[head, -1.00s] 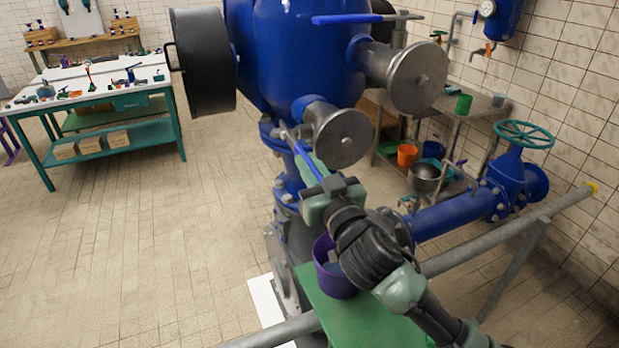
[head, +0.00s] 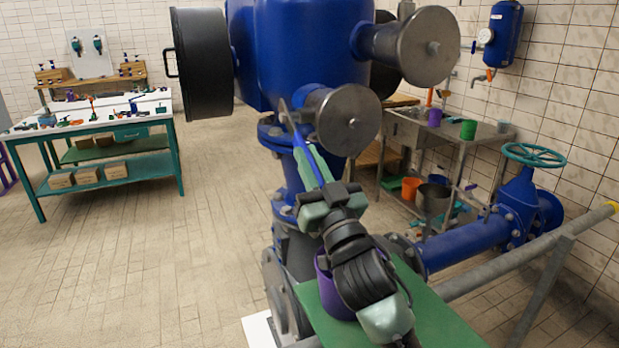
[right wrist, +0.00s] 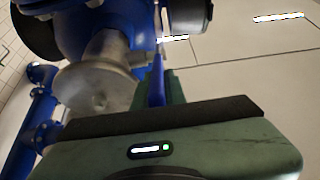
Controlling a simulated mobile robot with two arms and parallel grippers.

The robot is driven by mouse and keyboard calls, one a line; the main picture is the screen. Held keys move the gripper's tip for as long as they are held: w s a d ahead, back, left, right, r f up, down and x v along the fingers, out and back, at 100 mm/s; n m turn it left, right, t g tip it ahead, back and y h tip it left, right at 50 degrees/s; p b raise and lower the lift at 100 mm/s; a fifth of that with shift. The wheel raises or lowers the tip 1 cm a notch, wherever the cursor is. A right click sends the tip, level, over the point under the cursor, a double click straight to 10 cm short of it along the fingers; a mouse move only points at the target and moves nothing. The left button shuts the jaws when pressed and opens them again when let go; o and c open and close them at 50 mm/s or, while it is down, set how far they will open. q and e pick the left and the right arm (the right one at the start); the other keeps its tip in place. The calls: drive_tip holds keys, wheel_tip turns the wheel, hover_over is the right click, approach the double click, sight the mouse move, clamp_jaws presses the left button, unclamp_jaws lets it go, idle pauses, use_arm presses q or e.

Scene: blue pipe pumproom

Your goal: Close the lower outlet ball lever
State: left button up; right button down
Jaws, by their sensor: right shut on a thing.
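The lower outlet flange (head: 348,120) is a round grey disc on a short blue stub low on the blue vessel. The lower outlet ball lever (head: 304,148) has a blue handle and stands beside this flange, slanting down toward me. My right gripper (head: 313,164) is shut on the handle, and its fingers hide part of it. In the right wrist view the blue lever (right wrist: 157,80) rises from between the fingers, with the grey flange disc (right wrist: 95,88) to its left. My left gripper is not in view.
A purple bucket (head: 330,282) stands on a green board (head: 425,300) under my right arm. A blue pipe with a teal handwheel (head: 534,155) and a grey rail (head: 510,262) lie to the right. A larger flange (head: 418,47) sits above. The floor at left is clear.

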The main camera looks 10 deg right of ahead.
idle(0.4)
drive_tip(key=c, duration=1.5)
unclamp_jaws()
drive_tip(key=shift+o, duration=0.2)
drive_tip(key=shift+w, duration=0.1)
drive_tip(key=shift+f, duration=0.1)
drive_tip(key=shift+s+f, duration=0.25)
drive_tip(key=shift+s, duration=0.05)
drive_tip(key=b+v, duration=0.2)
drive_tip(key=v, duration=0.5)
